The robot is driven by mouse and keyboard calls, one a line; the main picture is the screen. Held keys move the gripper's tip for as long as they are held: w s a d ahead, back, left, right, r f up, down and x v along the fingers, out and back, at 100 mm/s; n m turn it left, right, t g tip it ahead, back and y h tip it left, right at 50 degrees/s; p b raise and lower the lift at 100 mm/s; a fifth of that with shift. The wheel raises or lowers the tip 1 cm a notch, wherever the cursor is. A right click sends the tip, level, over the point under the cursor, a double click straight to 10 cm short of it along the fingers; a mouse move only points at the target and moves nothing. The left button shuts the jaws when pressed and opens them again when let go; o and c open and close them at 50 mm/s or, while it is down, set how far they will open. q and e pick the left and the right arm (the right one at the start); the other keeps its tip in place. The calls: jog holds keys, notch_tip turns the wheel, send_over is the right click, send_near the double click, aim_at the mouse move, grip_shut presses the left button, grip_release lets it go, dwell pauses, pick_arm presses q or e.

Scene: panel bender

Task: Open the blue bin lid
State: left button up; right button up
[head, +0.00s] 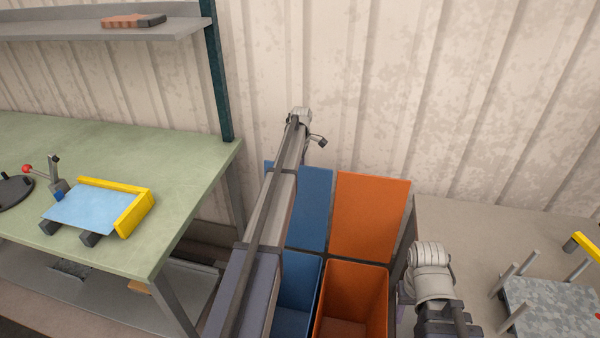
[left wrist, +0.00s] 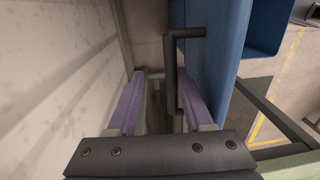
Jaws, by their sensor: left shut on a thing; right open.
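The blue bin (head: 297,290) stands below my left arm, its mouth partly hidden by that arm. Its blue lid (head: 314,205) is raised and leans back near the wall. In the left wrist view the blue lid (left wrist: 208,60) runs along the right of my left gripper (left wrist: 160,88). That gripper is shut on a dark bar handle (left wrist: 172,75) beside the lid. In the head view my left arm hides the left jaws. My right gripper (head: 447,318) is open at the bottom right, apart from the bins; its fingertips are hard to make out.
An orange bin (head: 353,290) with its orange lid (head: 370,215) raised stands right of the blue one. A green workbench (head: 120,150) is at left, below a shelf (head: 100,38). A grey surface (head: 480,225) with a pegged fixture (head: 555,305) is at right.

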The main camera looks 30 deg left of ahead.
pick_arm(q)
jog(key=shift+o, duration=0.4)
jog(key=shift+s, duration=0.1)
notch_tip(320, 180, up, 8)
jog(key=p, duration=0.7)
jog(key=shift+w+f+p, duration=0.15)
jog(key=shift+w+p, duration=0.1)
jog(key=shift+p, duration=0.1)
jog(key=shift+a, duration=0.1)
